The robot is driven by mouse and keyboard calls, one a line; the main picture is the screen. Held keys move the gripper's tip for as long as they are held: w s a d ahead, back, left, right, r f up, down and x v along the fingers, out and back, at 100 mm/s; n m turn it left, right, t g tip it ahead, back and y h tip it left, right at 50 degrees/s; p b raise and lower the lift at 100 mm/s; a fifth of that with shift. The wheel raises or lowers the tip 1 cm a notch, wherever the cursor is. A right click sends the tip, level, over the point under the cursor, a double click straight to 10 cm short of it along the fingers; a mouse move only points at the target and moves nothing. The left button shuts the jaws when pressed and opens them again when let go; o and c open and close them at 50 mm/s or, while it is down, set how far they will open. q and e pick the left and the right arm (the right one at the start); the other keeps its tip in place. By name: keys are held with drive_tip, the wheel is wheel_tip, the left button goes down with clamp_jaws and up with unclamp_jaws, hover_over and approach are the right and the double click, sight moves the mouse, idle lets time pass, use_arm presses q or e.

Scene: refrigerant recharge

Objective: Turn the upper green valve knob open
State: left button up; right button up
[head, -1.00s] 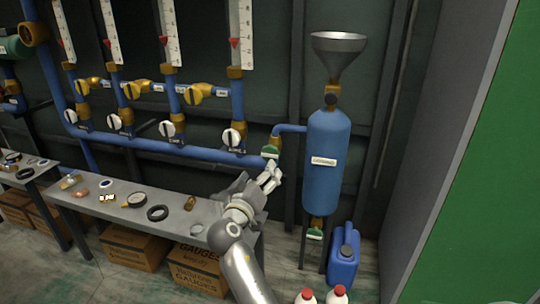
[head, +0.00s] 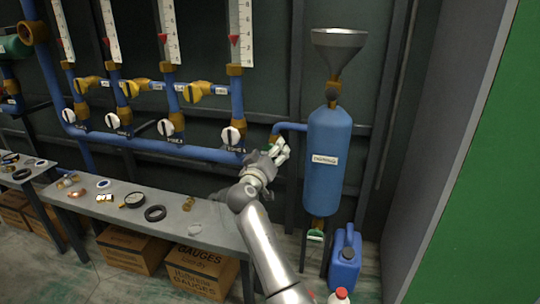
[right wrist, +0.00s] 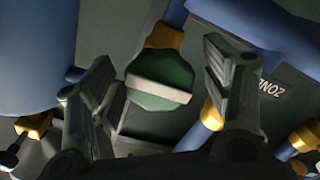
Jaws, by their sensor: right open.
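The upper green valve knob (right wrist: 160,82) has a pale bar across its face and a brass fitting (right wrist: 165,36) behind it in the right wrist view. My right gripper (right wrist: 158,88) is open, with one finger on each side of the knob; I cannot tell whether either touches it. In the head view my right gripper (head: 276,154) is at the pipe left of the blue tank (head: 328,185) and covers most of the knob. A second green knob (head: 315,236) sits under the tank. My left gripper is not in view.
Blue pipes (head: 150,145) with white-and-black and yellow knobs run along the wall at left. A grey table (head: 105,212) with small parts stands below, boxes under it. A funnel (head: 339,40) tops the tank. A blue jug (head: 345,262) stands on the floor.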

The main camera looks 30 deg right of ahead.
drive_tip(key=c, duration=1)
drive_tip(key=shift+c, duration=0.2)
